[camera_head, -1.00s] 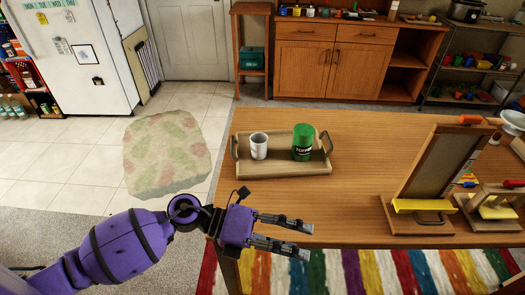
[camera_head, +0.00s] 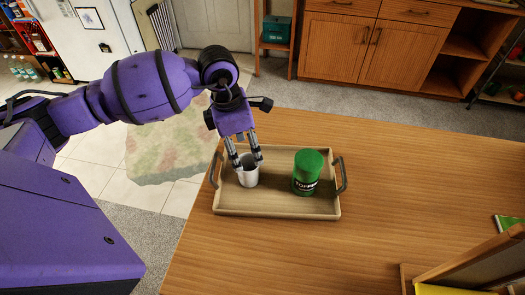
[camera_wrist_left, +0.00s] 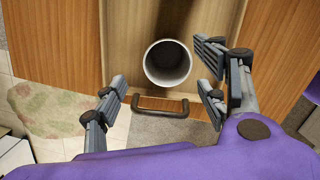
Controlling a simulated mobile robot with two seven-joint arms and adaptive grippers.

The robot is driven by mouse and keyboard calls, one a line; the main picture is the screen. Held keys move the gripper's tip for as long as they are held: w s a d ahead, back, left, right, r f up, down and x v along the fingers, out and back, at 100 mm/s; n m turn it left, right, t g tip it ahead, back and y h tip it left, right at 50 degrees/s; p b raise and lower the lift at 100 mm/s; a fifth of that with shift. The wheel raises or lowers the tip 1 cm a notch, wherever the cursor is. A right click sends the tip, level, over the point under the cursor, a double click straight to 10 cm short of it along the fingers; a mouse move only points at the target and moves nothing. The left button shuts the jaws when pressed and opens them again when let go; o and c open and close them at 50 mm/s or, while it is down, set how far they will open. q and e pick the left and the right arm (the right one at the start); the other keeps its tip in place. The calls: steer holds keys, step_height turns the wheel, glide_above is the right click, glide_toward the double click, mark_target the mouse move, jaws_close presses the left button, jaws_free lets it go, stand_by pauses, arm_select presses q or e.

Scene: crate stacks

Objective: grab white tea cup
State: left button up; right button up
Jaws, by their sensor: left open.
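The white tea cup (camera_head: 248,175) stands upright at the left end of the wooden tray (camera_head: 275,209). In the left wrist view the cup (camera_wrist_left: 167,64) is seen from above, with its round opening facing the camera. My left gripper (camera_head: 246,165) points down at the cup, with its fingertips at the cup's rim in the head view. In the left wrist view the left gripper (camera_wrist_left: 163,70) has its fingers spread on either side of the cup, with gaps visible. It is open and holds nothing. My right gripper is not in view.
A green can (camera_head: 307,172) stands on the tray to the right of the cup. The tray has dark handles (camera_head: 341,175) at both ends. The wooden table (camera_head: 420,190) is clear around the tray. A wooden frame with a yellow part (camera_head: 450,289) is at the lower right.

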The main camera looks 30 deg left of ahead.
mark_target(248, 165)
arm_select(q)
steer(key=f, duration=0.4)
steer(key=d+f, duration=0.1)
steer(key=f, duration=0.1)
steer(key=shift+s+f+p, duration=0.15)
steer(key=shift+f+p, duration=0.2)
steer(key=shift+p, duration=0.05)
steer(key=shift+f, duration=0.35)
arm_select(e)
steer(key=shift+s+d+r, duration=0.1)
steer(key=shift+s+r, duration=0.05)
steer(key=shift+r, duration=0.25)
arm_select(q)
steer(key=shift+c, duration=0.2)
steer(key=c, duration=1.1)
steer(key=shift+c, duration=0.9)
steer(key=shift+r, duration=0.15)
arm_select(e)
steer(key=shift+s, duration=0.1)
